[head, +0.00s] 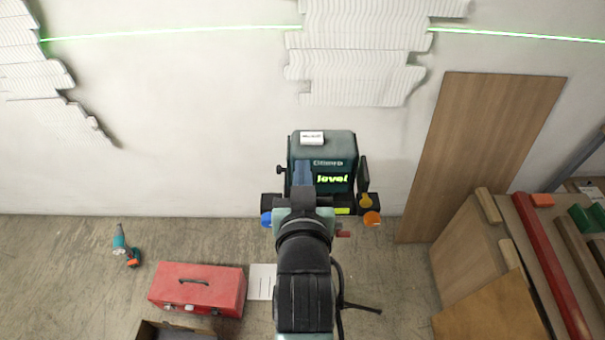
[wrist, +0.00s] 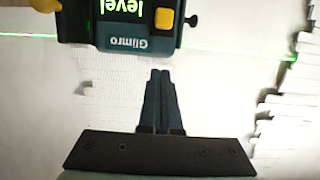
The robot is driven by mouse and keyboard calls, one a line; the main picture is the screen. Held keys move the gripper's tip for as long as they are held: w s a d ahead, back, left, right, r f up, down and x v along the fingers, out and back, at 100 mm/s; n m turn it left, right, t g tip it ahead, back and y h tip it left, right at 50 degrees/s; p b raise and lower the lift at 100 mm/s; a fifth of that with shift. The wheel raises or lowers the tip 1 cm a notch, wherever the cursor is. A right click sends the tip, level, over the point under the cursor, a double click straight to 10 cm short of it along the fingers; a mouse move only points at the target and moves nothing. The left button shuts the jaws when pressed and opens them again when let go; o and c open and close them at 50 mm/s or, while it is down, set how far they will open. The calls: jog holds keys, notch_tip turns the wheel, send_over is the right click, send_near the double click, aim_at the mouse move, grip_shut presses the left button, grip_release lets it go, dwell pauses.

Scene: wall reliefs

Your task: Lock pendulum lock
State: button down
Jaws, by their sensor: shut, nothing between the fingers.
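The laser level (head: 340,148) is a dark green and black box with a lit green "level" sign, standing against the wall. In the wrist view the laser level (wrist: 120,32) appears upside down at the top. A yellow square button (wrist: 164,18) is on its face, with a dark side knob (wrist: 191,20) beside it. The side knob also shows at its left in the head view (head: 281,170). I cannot tell which part is the pendulum lock. My gripper (wrist: 160,74) is shut and empty, its fingertips seen just past the level's edge. My arm hides the level's lower part in the head view.
A red toolbox (head: 197,288) and a drill (head: 124,246) are on the floor at left. A wooden board (head: 490,145) leans on the wall at right, near stacked timber (head: 490,285). White relief panels (head: 360,55) are on the wall above.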

jog(key=shift+w+f+p, duration=0.25)
jog(key=shift+f, duration=0.5)
jog(key=shift+w+f+p, duration=0.2)
jog(key=shift+f+p, duration=0.1)
jog(key=shift+f, duration=0.4)
jog(key=shift+w+f+p, duration=0.25)
jog(key=shift+f, duration=0.5)
notch_tip(320, 180, down, 4)
jog(key=b, duration=0.3)
jog(key=shift+f, duration=0.15)
